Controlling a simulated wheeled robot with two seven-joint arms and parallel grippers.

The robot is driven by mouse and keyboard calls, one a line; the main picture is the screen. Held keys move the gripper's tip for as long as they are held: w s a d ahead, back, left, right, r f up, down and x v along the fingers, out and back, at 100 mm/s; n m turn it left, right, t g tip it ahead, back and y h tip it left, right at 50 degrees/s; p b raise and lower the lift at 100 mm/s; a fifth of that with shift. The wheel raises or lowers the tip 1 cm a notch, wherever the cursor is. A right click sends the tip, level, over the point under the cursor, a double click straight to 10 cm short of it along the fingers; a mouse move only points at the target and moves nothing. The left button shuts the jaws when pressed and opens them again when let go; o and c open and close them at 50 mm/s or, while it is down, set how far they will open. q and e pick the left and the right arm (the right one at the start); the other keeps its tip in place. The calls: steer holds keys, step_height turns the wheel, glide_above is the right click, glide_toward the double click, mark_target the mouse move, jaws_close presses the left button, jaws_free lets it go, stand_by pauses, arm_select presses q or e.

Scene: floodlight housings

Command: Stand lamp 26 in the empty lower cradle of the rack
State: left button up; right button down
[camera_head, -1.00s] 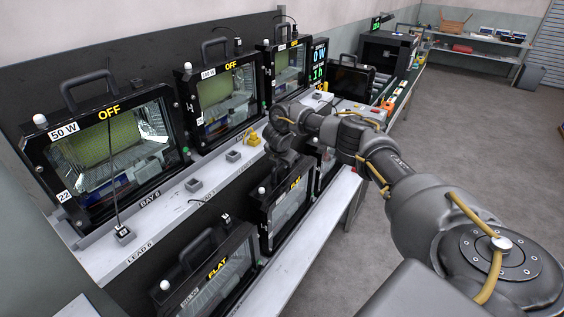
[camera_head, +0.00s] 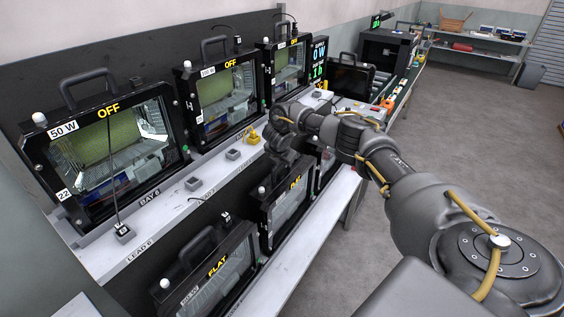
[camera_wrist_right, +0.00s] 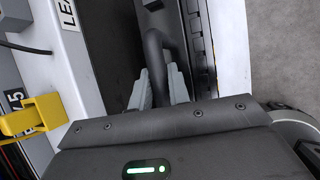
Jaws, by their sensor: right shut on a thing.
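My right gripper (camera_head: 283,160) is over the middle lamp of the lower row. In the right wrist view, its two pale fingers (camera_wrist_right: 157,87) are shut on a dark lamp handle (camera_wrist_right: 155,48). The held lamp (camera_head: 288,212) is black-framed, with a yellow sign on top and a glass front. It stands upright at the lower level. Its number is not readable, so I cannot tell whether it is lamp 26. Another lower lamp (camera_head: 218,272), marked FLAT, stands at the front left. The cradle under the held lamp is hidden. My left gripper is out of view.
Upper-row lamps marked OFF (camera_head: 108,150) stand on the rack's white upper shelf (camera_head: 165,215). A yellow clip (camera_head: 253,138) and small grey sockets (camera_head: 193,184) sit along it. A lower white ledge (camera_head: 325,215) runs in front of the lower lamps. The floor (camera_head: 480,130) to the right is clear.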

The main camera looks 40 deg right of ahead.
steer(key=shift+w+r, duration=0.15)
steer(key=c, duration=1.8)
jaws_free()
steer(key=o, duration=0.5)
steer(key=shift+s+a+r, duration=0.1)
steer(key=shift+s+a, duration=0.05)
steer(key=shift+s, duration=0.15)
steer(key=shift+o, duration=0.2)
steer(key=shift+s+f, duration=0.1)
steer(key=shift+f, duration=0.35)
steer(key=shift+r, duration=0.4)
steer(key=p+v, duration=0.2)
steer(key=v, duration=0.8)
steer(key=shift+r, duration=0.3)
